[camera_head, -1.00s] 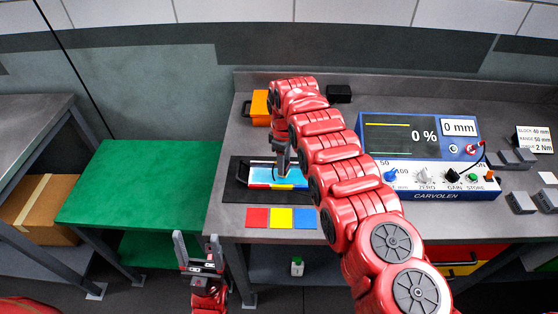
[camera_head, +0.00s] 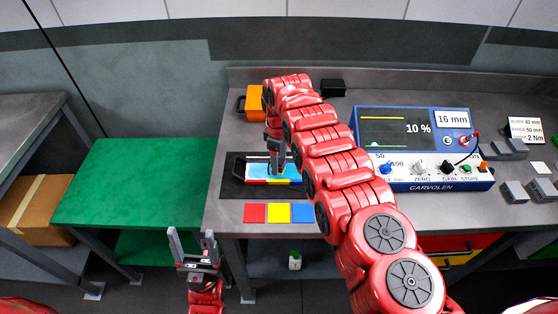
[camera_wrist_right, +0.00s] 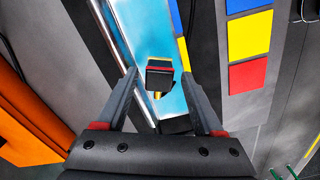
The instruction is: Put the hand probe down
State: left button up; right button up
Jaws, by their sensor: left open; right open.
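The hand probe (camera_wrist_right: 160,77), a small dark block with a red band, is on the light-blue surface of the tray (camera_wrist_right: 138,22) in the right wrist view. My right gripper (camera_wrist_right: 159,80) is open, with its fingertips on either side of the probe and a visible gap to each. In the head view this gripper (camera_head: 277,172) is low over the tray (camera_head: 258,170) and mostly hides the probe. My left gripper (camera_head: 192,242) is open and empty, in front of the bench and below the green table.
Red, yellow and blue squares (camera_head: 279,213) lie in front of the tray. The blue CARVOLEN instrument (camera_head: 425,150) stands to the right, reading 10 % and 16 mm. An orange case (camera_head: 252,100) and a black box (camera_head: 333,88) are behind. The green table (camera_head: 135,185) is clear.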

notch_tip(320, 180, up, 7)
jog(key=b, duration=0.3)
jog(key=shift+w+f, duration=0.1)
jog(key=shift+f, duration=0.1)
notch_tip(320, 180, up, 5)
jog(key=shift+r+p, duration=0.1)
jog(key=shift+p, duration=0.65)
